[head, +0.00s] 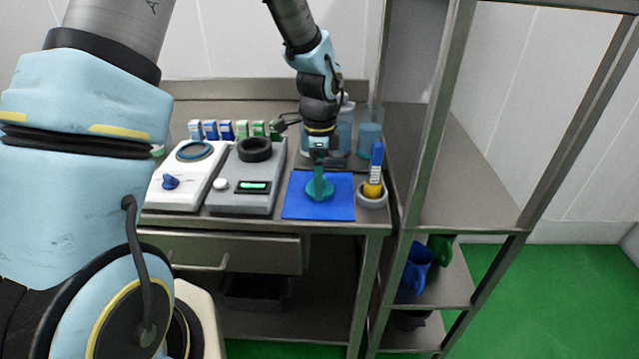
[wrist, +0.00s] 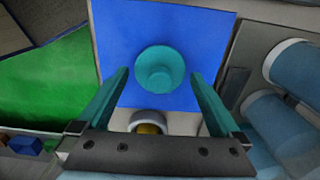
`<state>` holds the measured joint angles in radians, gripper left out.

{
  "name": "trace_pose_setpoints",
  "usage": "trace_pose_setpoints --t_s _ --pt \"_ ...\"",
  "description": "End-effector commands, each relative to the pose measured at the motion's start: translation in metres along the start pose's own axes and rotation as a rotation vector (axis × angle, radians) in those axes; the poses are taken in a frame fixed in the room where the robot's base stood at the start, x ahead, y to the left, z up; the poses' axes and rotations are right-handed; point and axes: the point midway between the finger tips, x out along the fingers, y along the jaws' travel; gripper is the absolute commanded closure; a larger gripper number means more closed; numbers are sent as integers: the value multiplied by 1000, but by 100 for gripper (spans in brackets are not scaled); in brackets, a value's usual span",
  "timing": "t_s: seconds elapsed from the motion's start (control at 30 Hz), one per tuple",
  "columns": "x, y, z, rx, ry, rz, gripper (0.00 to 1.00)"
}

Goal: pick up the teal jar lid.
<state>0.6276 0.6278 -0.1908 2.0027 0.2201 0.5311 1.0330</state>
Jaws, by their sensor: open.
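The teal jar lid (head: 312,194) lies on the blue mat (head: 340,208) on the steel bench. In the wrist view the lid (wrist: 160,70) shows as a round teal piece with a raised centre, and bare blue mat (wrist: 215,35) surrounds it. My gripper (head: 319,180) points down over the mat, its teal fingers overlapping the lid in the head view. In the wrist view my gripper (wrist: 159,76) is open, one finger on each side of the lid with gaps between. Whether the fingertips are level with the lid cannot be told.
A yellow and blue item stands in a round holder (head: 371,199) right of the mat. A grey scale (head: 235,198) with a black ring (head: 255,149) is to the left. Small cartons (head: 227,130) and bluish containers (head: 369,138) stand behind. A shelf post (head: 433,130) rises at right.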

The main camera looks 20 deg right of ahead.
Motion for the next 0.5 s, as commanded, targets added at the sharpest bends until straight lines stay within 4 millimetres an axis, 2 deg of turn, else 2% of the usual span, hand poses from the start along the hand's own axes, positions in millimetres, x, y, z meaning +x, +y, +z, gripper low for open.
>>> trace_pose_setpoints --t_s 0.1,0.3,0.5 --pt "7 0 0 1 0 1 0" --pt "8 0 0 0 1 -1 0" --pt "8 0 0 0 0 -1 21"
